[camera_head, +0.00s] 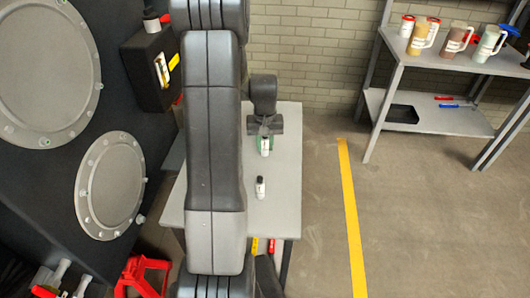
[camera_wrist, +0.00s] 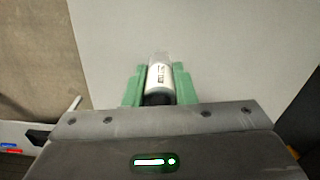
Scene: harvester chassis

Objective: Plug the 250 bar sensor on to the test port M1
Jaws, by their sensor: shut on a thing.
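My gripper (camera_head: 265,140) is over the grey table, and its green fingers are shut on a white sensor with a dark end. In the wrist view the sensor (camera_wrist: 160,78) sits between the two green fingers of my gripper (camera_wrist: 159,84); its printed label is too small to read. It is unclear whether its bottom touches the table. A second sensor (camera_head: 260,188), white with a black top, stands on the table nearer the camera. I cannot make out the test port M1; a black block (camera_head: 151,68) with a yellow tag is on the dark chassis at the left.
The grey table (camera_head: 279,216) is mostly bare right of my arm. The dark chassis with round flanged covers (camera_head: 110,190) fills the left side. A metal shelf (camera_head: 440,120) with jugs stands at the back right. Red stands (camera_head: 143,273) are at the lower left.

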